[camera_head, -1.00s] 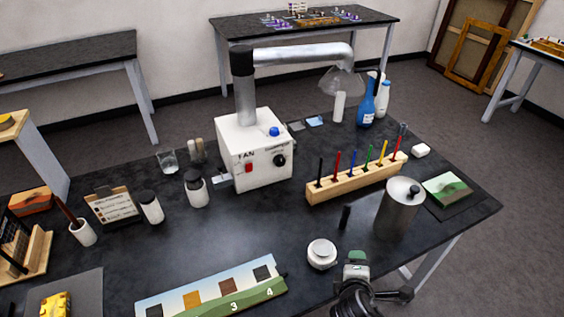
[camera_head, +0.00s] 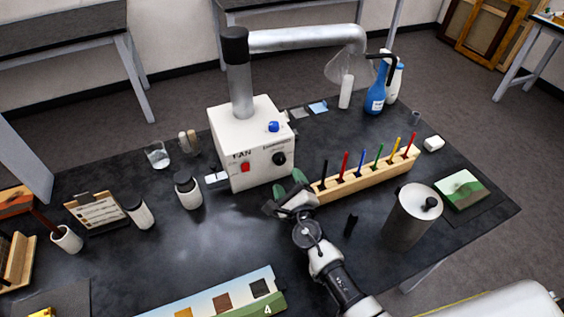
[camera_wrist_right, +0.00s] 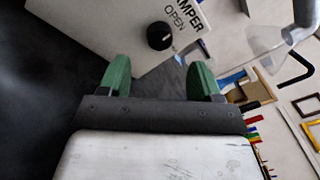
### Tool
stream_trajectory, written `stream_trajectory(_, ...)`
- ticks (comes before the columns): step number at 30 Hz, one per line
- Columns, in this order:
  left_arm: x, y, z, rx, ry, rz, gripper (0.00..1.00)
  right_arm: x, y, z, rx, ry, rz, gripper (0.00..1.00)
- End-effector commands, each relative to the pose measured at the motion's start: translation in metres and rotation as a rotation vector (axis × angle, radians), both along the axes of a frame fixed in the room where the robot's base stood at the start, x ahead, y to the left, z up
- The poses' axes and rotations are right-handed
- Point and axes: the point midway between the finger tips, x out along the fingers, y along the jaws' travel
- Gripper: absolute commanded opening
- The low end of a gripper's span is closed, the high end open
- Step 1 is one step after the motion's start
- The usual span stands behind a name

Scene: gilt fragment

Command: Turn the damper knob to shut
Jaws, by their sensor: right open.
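The white fan box (camera_head: 250,150) stands on the black table with a silver duct rising from it. Its black damper knob (camera_head: 279,158) is on the front face, right of the red fan switch (camera_head: 245,167). In the right wrist view the knob (camera_wrist_right: 160,36) lies ahead of the fingers, with "OPEN" printed beside it. My right gripper (camera_head: 289,184) is open and empty, just below and in front of the knob, apart from it. Its green fingers (camera_wrist_right: 160,78) are spread wide in the wrist view. My left gripper is not in view.
A wooden rack (camera_head: 366,178) of coloured sticks stands right of my right gripper. A metal canister (camera_head: 411,216) is further right. The table between jar and gripper is mostly clear.

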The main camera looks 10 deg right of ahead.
Motion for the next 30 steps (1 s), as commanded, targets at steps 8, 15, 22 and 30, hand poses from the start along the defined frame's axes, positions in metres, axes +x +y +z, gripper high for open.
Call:
stream_trajectory(8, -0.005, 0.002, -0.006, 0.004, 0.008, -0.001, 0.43, 0.051, 0.003, 0.000, 0.001, -0.001, -0.001, 0.64)
stream_trajectory(15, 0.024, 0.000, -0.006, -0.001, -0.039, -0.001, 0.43, 0.067, 0.004, 0.000, 0.003, -0.001, -0.003, 0.64)
stream_trajectory(22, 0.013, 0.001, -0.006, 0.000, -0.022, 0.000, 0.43, 0.068, 0.004, 0.001, 0.003, -0.001, -0.003, 0.64)
stream_trajectory(30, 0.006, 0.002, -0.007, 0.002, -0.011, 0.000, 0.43, 0.068, 0.004, 0.001, 0.003, -0.001, -0.003, 0.27)
